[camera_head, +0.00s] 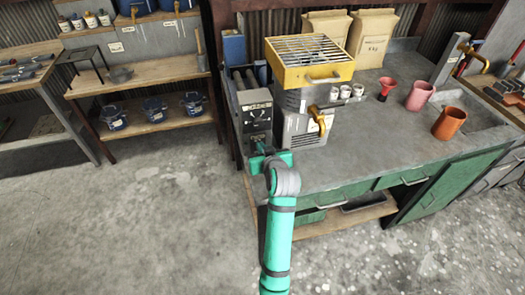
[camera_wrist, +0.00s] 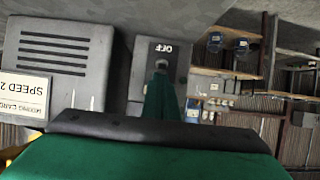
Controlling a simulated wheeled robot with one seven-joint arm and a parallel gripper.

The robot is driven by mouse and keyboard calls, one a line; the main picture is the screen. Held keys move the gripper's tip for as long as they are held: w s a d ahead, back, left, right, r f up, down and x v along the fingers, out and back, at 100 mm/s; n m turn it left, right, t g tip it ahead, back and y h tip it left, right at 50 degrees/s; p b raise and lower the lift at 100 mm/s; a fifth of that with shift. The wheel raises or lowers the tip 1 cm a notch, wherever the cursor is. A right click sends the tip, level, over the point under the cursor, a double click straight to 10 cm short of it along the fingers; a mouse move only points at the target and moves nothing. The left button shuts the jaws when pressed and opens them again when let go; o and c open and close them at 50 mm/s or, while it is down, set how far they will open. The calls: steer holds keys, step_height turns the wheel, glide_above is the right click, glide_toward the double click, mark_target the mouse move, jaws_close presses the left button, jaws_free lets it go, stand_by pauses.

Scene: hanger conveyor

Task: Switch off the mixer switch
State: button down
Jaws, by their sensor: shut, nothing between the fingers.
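The mixer (camera_head: 256,112) is a grey box at the left end of the workbench. In the wrist view, where it appears upside down, its vented grey housing (camera_wrist: 60,45) carries a white label reading "SPEED 2". Beside it is a grey switch plate (camera_wrist: 143,55) marked "OFF". A small switch lever (camera_wrist: 161,64) shows at the tip of my gripper (camera_wrist: 160,82). My green gripper is shut with nothing in it, and its tip overlaps the lower part of the switch; I cannot tell whether they touch. In the head view my gripper (camera_head: 259,148) is at the mixer's front lower side.
A machine with a yellow slatted top (camera_head: 310,62) stands right of the mixer, with small white cups (camera_head: 345,91) beside it. Shelves with blue pots (camera_head: 155,110) are at left; the floor between is clear.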

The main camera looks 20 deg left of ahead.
steer(key=shift+f, duration=0.6)
stand_by(0.3)
steer(key=shift+s+f+v, duration=0.1)
steer(key=shift+f+v, duration=0.1)
steer(key=shift+v, duration=1)
steer(key=shift+s+f+v, duration=0.1)
steer(key=shift+f+v, duration=0.1)
steer(key=shift+v, duration=1)
steer(key=shift+f+v, duration=0.2)
steer(key=shift+v, duration=1)
steer(key=shift+d, duration=0.2)
